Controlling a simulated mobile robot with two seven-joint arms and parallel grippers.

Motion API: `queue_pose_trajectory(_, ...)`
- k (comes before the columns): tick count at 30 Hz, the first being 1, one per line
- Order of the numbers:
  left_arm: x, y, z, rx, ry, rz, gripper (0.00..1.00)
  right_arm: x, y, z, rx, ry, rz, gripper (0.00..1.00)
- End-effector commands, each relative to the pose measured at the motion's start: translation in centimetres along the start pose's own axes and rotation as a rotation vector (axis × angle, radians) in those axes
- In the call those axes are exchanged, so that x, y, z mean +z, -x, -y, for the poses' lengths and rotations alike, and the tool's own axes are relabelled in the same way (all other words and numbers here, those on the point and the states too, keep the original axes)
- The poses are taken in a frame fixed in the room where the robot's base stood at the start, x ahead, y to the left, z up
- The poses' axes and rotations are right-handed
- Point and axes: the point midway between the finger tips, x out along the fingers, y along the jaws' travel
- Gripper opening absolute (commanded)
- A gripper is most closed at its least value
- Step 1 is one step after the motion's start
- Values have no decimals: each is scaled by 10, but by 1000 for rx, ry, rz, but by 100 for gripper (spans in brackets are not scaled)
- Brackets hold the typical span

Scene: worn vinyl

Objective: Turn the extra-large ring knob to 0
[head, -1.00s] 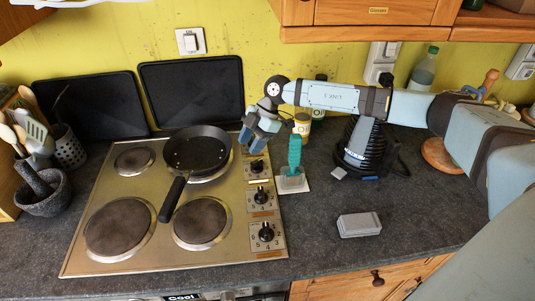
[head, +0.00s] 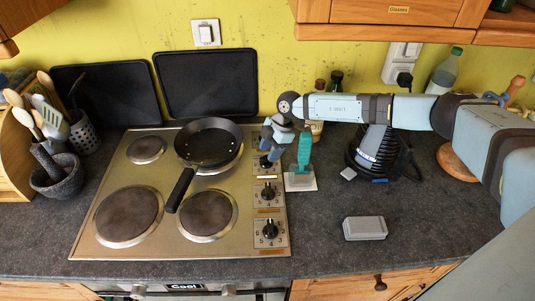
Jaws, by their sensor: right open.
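The steel hob (head: 165,245) has a column of black knobs down its right side. The front knob (head: 270,230) and the knob behind it (head: 268,193) are in plain view on their numbered plates. The labels are too small to tell which knob is for the extra-large ring. My right gripper (head: 268,158) is open, pointing down over the back end of the knob column. My left gripper is not in view.
A black frying pan (head: 208,145) sits on the back right ring, its handle pointing forward. A kettle (head: 376,150) stands behind my right arm. A grey box (head: 364,228) lies on the counter.

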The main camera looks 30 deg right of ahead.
Motion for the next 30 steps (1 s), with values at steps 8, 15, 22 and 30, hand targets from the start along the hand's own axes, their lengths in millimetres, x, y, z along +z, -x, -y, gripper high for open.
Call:
queue_pose_trajectory(8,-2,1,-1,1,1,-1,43,0,-23,0,0,0,0,45)
queue_pose_trajectory(15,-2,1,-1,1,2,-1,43,0,-24,0,0,0,0,45)
queue_pose_trajectory(22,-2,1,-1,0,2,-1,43,0,-24,0,0,0,-1,0)
queue_pose_trajectory(30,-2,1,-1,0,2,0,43,0,-25,0,-6,12,-1,0)
